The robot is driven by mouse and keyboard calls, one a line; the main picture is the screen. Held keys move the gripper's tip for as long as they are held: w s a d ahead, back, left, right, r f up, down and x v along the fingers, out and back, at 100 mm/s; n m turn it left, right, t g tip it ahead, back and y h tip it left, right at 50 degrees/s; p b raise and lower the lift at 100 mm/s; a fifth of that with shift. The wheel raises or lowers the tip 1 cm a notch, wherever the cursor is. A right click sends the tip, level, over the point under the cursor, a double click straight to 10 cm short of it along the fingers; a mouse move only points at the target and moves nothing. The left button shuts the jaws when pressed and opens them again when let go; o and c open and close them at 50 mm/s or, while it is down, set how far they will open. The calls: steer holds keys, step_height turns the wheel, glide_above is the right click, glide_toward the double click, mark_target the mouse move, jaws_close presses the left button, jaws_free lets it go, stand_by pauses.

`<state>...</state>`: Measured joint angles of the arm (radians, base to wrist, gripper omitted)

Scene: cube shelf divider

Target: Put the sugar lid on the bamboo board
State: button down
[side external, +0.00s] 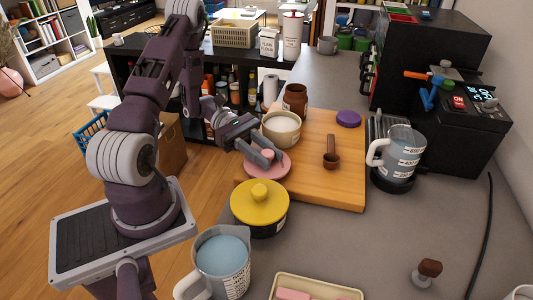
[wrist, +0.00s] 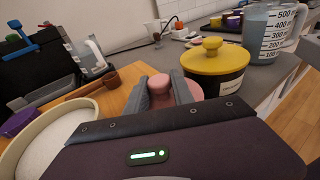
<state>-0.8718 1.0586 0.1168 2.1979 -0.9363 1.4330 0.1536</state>
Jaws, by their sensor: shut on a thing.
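The pink sugar lid (side external: 281,170), a round disc with a knob, is at the left edge of the bamboo board (side external: 340,186). My gripper (side external: 268,157) is shut on the lid's knob. In the wrist view the pink knob (wrist: 159,84) sits between the two fingers, and the fingers hide part of the disc. The lid overlaps the board's left edge in the side view; I cannot tell whether it touches the board. The open sugar bowl (side external: 281,131), filled with white sugar, stands just behind the lid on the board.
A brown jar (side external: 295,101), a wooden scoop (side external: 330,156) and a purple lid (side external: 348,119) are on the board. A yellow-lidded pot (side external: 259,204) stands close in front of the lid. A jug (side external: 402,152) stands right of the board. The board's front right is clear.

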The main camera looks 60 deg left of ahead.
steer(key=shift+f, duration=0.45)
steer(key=c, duration=1)
jaws_free()
steer(key=v, duration=0.7)
